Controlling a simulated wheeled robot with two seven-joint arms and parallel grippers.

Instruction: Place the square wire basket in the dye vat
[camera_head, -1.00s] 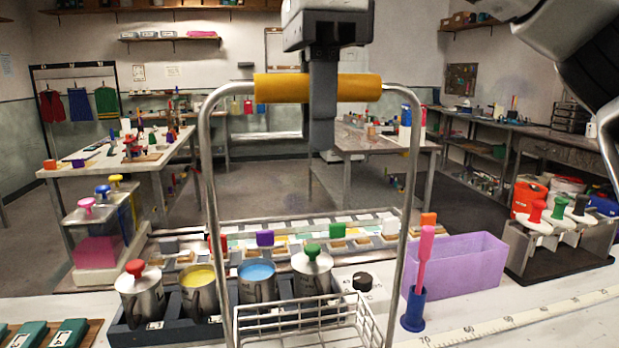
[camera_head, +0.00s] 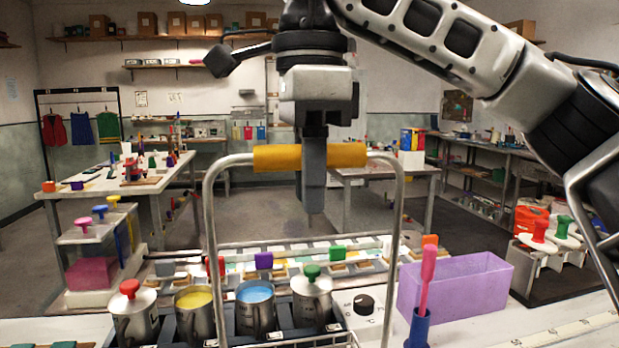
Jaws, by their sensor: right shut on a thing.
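The square wire basket (camera_head: 211,252) hangs from a tall wire bail with an orange-yellow grip. Only the rear rim of its mesh shows at the bottom edge; the rest is cut off. My right gripper (camera_head: 313,160) is shut on the middle of that grip. Behind the bail, a dark rack holds metal pots: an open one with yellow liquid (camera_head: 194,299), an open one with blue liquid (camera_head: 255,292), and lidded ones with red and green knobs. A translucent purple bin (camera_head: 464,289) stands right of the bail. I cannot tell which is the dye vat. My left gripper is not in view.
A pink-handled tool stands in a blue holder (camera_head: 417,330) close right of the bail. A black dial (camera_head: 364,303) sits beside the rack. A tray of coloured swatches lies behind the pots. A measuring strip (camera_head: 585,328) lies at right on the pale bench.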

